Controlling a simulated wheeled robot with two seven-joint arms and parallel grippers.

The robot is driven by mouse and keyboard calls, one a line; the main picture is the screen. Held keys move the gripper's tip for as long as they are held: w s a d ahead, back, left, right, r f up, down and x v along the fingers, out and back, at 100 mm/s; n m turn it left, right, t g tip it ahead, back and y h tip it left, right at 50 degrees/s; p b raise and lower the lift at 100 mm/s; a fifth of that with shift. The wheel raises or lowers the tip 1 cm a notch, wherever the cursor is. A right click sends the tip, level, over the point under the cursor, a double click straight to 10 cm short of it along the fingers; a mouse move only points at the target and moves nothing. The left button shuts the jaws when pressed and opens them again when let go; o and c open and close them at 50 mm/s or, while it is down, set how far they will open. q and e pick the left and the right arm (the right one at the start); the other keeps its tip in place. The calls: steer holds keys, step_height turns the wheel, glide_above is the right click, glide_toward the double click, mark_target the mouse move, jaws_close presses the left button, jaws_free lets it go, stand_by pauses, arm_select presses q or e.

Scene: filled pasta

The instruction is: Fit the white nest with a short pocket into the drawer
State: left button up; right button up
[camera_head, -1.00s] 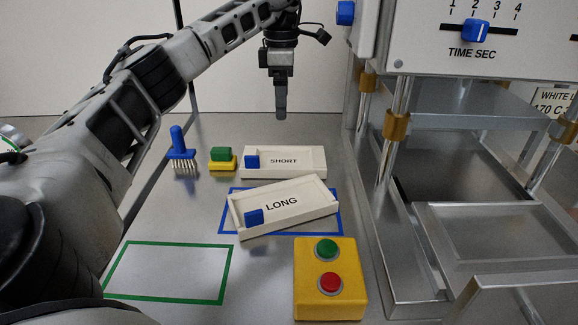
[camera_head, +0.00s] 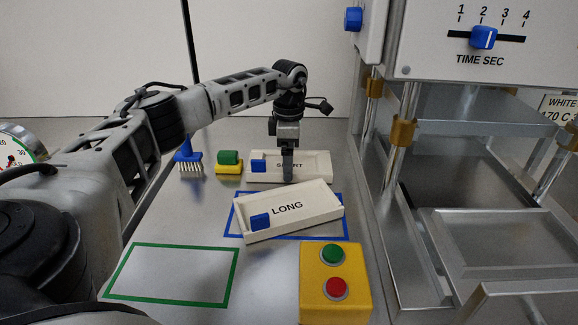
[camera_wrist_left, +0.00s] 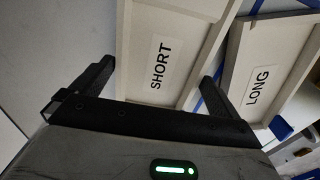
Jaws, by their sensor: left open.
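The white nest marked SHORT (camera_head: 318,160) lies flat at the back of the bench, with a blue block at its left end. A second white nest marked LONG (camera_head: 310,208) lies tilted over the blue outline in front of it. My left gripper (camera_head: 288,178) points down at the SHORT nest and covers part of its label. In the left wrist view the open fingers (camera_wrist_left: 155,80) stand apart on both sides of the SHORT label (camera_wrist_left: 160,62); contact cannot be told. The drawer (camera_head: 490,235) is the metal tray under the press at the right. My right gripper is not in view.
A blue brush (camera_head: 188,160) and a green and yellow block (camera_head: 229,162) stand left of the SHORT nest. A yellow button box (camera_head: 335,285) stands in front, beside the press frame. The green outline (camera_head: 172,275) encloses bare bench.

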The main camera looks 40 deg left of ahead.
arm_select(q)
steer(key=c, duration=0.7)
